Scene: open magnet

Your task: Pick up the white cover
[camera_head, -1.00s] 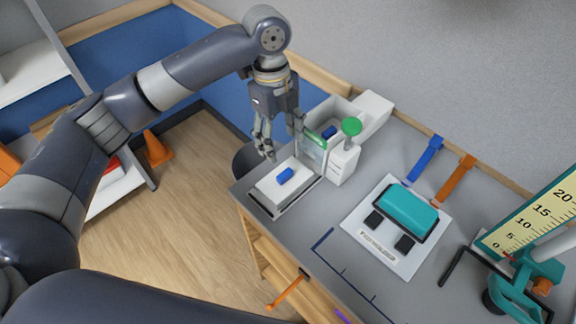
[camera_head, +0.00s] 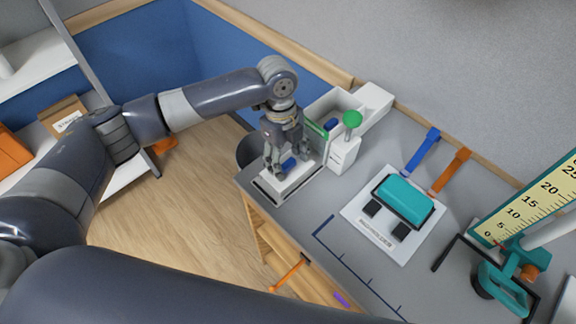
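The white cover (camera_head: 291,182) is a flat white block with a blue handle (camera_head: 288,163) on top. It lies on a dark-edged base at the left end of the grey table. My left gripper (camera_head: 290,168) points down over it, with its fingers apart on either side of the blue handle. The fingers hide part of the cover, and I cannot tell whether they touch the handle. The cover still rests low on its base. My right gripper is not in view.
A white housing with a green knob (camera_head: 352,118) stands just right of the cover, with an open white bin (camera_head: 333,108) behind. A teal block (camera_head: 404,200) sits on a white plate further right. A teal clamp and ruler board (camera_head: 535,205) stand at far right.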

